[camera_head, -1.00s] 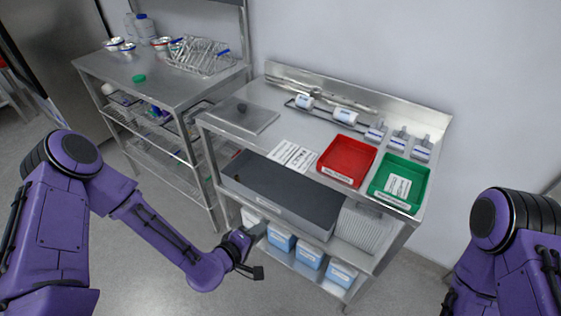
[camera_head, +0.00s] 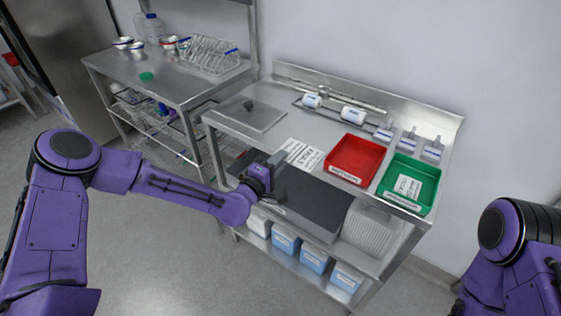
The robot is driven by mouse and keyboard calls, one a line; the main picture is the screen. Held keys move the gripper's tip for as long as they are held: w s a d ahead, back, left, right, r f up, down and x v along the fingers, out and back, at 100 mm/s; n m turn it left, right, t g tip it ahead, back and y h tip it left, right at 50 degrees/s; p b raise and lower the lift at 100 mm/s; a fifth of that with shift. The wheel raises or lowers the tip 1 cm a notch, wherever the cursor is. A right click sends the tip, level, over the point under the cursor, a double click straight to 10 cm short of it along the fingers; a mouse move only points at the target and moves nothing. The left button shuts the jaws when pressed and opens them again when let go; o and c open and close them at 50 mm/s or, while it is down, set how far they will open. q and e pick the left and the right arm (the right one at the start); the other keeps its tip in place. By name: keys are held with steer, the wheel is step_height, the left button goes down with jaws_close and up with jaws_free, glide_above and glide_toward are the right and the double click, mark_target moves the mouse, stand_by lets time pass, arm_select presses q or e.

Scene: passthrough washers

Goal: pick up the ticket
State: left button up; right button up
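White printed paper sheets (camera_head: 300,153) lie flat on the steel counter, left of the red tray. A smaller white printed slip (camera_head: 408,186) lies inside the green tray (camera_head: 430,187). I cannot tell from the print which of these is the ticket. My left gripper (camera_head: 279,182) is in front of the counter edge, just below and left of the paper sheets. Its fingers look apart with nothing between them, and it appears clear of the paper. My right gripper is out of view; only part of that arm shows at the lower right.
A red tray (camera_head: 351,158) stands beside the green tray. A dark grey drawer or bin (camera_head: 318,208) sits below the counter edge, near my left gripper. A side table (camera_head: 184,92) with a wire rack stands at left.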

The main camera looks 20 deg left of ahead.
arm_select(q)
steer(key=shift+w, duration=0.15)
steer(key=shift+c, duration=0.5)
jaws_close()
steer(key=s+a+r+p, duration=0.2)
steer(key=s+r+p, duration=0.1)
steer(key=s, duration=0.3)
steer(key=s+a+r+p, duration=0.2)
steer(key=s+r+p, duration=0.2)
steer(key=s, duration=0.3)
steer(key=shift+s+a+r+p, duration=0.2)
steer(key=shift+r+p, duration=0.05)
steer(key=shift+p, duration=0.55)
